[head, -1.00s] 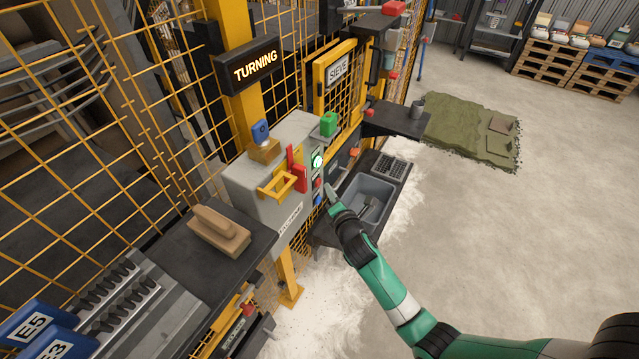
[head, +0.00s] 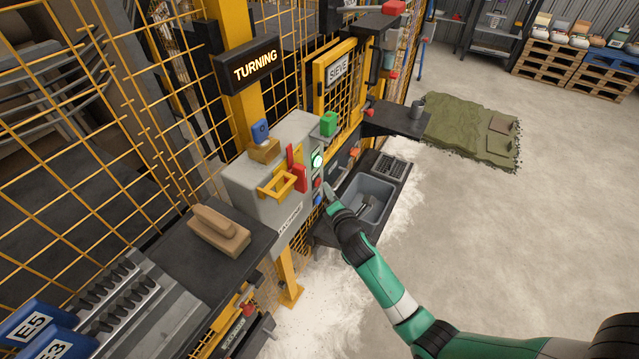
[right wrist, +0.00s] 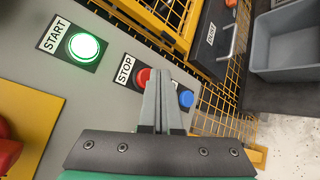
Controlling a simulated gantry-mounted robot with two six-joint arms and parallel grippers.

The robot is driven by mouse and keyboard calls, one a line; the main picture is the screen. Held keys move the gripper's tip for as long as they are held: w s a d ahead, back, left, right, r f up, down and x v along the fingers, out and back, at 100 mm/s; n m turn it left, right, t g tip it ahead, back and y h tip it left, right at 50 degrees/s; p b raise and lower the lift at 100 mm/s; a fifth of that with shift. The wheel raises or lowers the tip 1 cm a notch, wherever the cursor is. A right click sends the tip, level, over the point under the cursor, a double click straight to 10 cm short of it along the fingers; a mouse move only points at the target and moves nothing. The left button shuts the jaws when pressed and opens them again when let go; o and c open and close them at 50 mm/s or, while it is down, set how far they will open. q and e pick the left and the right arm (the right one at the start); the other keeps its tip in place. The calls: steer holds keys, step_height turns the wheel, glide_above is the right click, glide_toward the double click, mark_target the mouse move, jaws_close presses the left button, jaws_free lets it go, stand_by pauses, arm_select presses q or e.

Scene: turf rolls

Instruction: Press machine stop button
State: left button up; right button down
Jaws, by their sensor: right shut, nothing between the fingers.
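The grey machine control box (head: 238,182) is fixed to the yellow fence post in the head view. In the right wrist view, the red stop button (right wrist: 143,76) sits beside the STOP label (right wrist: 125,70), partly hidden behind my fingers. The start button (right wrist: 84,46) glows green beside its START label. A blue button (right wrist: 186,98) shows just right of my fingers. My right gripper (right wrist: 160,76) is shut and empty, its fingertips over the right part of the red button. I cannot tell whether they touch it. In the head view my right gripper (head: 329,192) is at the box's button face. My left gripper is not in view.
A grey bin (head: 371,190) stands on a dark shelf right of the box. A dark table (head: 205,285) with a wooden float (head: 219,230) is to the left. Yellow mesh fence (head: 85,110) runs behind.

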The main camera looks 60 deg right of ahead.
steer(key=shift+w, duration=0.55)
stand_by(0.6)
stand_by(0.4)
steer(key=shift+s+p, duration=0.6)
steer(key=shift+s, duration=0.2)
steer(key=s+p, duration=0.3)
steer(key=s, duration=0.2)
steer(key=shift+p, duration=0.3)
steer(key=shift+d, duration=0.1)
stand_by(0.4)
